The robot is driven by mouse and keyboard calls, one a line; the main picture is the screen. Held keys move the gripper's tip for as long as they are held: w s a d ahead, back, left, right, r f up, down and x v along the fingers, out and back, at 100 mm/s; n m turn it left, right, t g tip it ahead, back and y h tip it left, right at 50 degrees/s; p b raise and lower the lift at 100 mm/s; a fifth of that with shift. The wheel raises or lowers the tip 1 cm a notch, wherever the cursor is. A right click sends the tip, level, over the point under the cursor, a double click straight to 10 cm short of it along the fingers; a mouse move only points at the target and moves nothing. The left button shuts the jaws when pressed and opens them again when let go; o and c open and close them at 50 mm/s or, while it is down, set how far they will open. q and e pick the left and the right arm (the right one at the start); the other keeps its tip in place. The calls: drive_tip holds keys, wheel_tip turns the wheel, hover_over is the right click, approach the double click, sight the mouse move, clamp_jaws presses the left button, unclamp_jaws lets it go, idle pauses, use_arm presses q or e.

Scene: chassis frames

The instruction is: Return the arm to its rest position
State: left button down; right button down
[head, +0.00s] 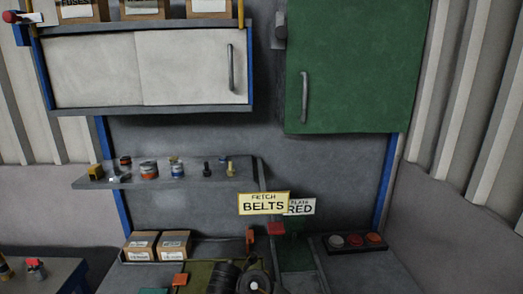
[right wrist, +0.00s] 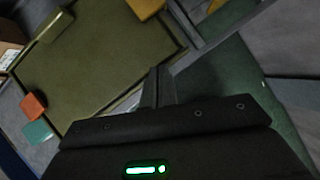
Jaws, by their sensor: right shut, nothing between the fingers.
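My right gripper (right wrist: 157,78) shows in the right wrist view. Its dark fingers are together, with nothing between them, above an olive-green mat (right wrist: 100,65). In the head view, dark rounded parts that look like my right arm stand at the bottom middle, over the workbench; the fingers cannot be made out there. My left arm and gripper are in neither view.
A shelf (head: 180,183) with small parts hangs above the bench. Two cardboard boxes (head: 158,246) stand at left. Signs reading BELTS (head: 263,204) and RED (head: 300,207) stand mid-bench. A dark tray with round buttons (head: 355,242) lies right. A green cabinet (head: 355,65) hangs above.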

drive_tip(key=s+d+f+m+g+y, duration=0.1)
drive_tip(key=s+d+f+m+y, duration=0.1)
drive_tip(key=s+d+f+m, duration=0.4)
drive_tip(key=s+d+f+m+g+y, duration=0.15)
drive_tip(key=s+f+m, duration=0.25)
drive_tip(key=s+m, duration=0.5)
drive_tip(key=s+d+r+m, duration=0.3)
drive_tip(key=s+d+m, duration=1.2)
drive_tip(key=s+d, duration=0.6)
wheel_tip(320, 180, down, 33)
drive_tip(key=b, duration=0.8)
drive_tip(key=s+d+f+g+b, duration=0.1)
drive_tip(key=s+f+b, duration=0.2)
drive_tip(key=s+f, duration=0.5)
drive_tip(key=s+d+f+g+b, duration=0.1)
drive_tip(key=s+d+f+b, duration=0.1)
drive_tip(key=s+f, duration=0.7)
wheel_tip(320, 180, down, 6)
drive_tip(key=shift+s+r+n+h+b, duration=0.1)
drive_tip(key=shift+s+n+h+b, duration=0.25)
drive_tip(key=shift+b, duration=0.3)
